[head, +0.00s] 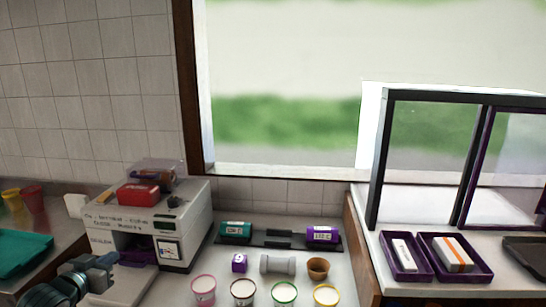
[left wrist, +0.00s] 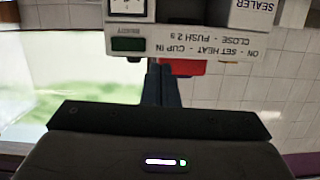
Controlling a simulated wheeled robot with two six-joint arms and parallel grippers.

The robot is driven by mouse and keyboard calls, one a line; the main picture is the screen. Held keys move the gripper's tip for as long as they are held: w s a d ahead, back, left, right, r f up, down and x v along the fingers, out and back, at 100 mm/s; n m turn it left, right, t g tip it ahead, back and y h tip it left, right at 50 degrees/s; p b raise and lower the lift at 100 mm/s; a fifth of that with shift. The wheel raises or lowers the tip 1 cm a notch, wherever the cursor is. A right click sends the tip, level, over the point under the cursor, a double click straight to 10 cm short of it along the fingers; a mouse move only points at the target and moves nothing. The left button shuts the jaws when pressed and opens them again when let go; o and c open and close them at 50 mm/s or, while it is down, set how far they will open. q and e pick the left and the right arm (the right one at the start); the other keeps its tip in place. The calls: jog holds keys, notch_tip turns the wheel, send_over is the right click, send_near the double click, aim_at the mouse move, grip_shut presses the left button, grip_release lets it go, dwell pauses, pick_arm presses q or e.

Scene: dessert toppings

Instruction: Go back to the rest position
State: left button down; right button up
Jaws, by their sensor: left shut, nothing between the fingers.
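My left gripper (head: 108,263) is at the lower left of the head view, in front of the white sealer machine (head: 193,222). Its fingers are together and hold nothing. In the left wrist view the closed dark fingers (left wrist: 161,84) point toward the sealer (left wrist: 215,40), whose lettering appears upside down. A red block (left wrist: 185,67) shows just beyond the fingertips there. My right gripper is in neither view.
Several cups with coloured rims, one with a pink rim (head: 203,301), stand at the front of the counter. Purple trays (head: 389,262) lie right; a teal tray (head: 20,255) lies left.

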pick_arm(q)
jog(key=s+d+f+g, duration=0.3)
jog(key=s+d+f, duration=0.2)
jog(key=s+f, duration=0.25)
jog(key=s+d+f+g, duration=0.2)
jog(key=s+d+f, duration=0.3)
jog(key=f, duration=0.4)
jog(key=s+d+f+g+y, duration=0.1)
jog(key=s+d+f+g, duration=0.1)
jog(key=s, duration=0.6)
jog(key=s+d+f+g, duration=0.2)
jog(key=s, duration=0.6)
jog(key=s+d+f+g+y, duration=0.1)
jog(key=s+d+f+g, duration=0.15)
jog(key=s, duration=0.45)
notch_tip(320, 180, down, 28)
jog(key=a+g, duration=0.2)
jog(key=a, duration=0.1)
jog(key=s+a+f, duration=0.1)
jog(key=s+f, duration=1.7)
jog(key=f, duration=0.3)
jog(key=shift+s+n+g, duration=0.3)
jog(key=shift+s+g, duration=0.05)
jog(key=shift+s, duration=0.05)
jog(key=shift+a, duration=0.1)
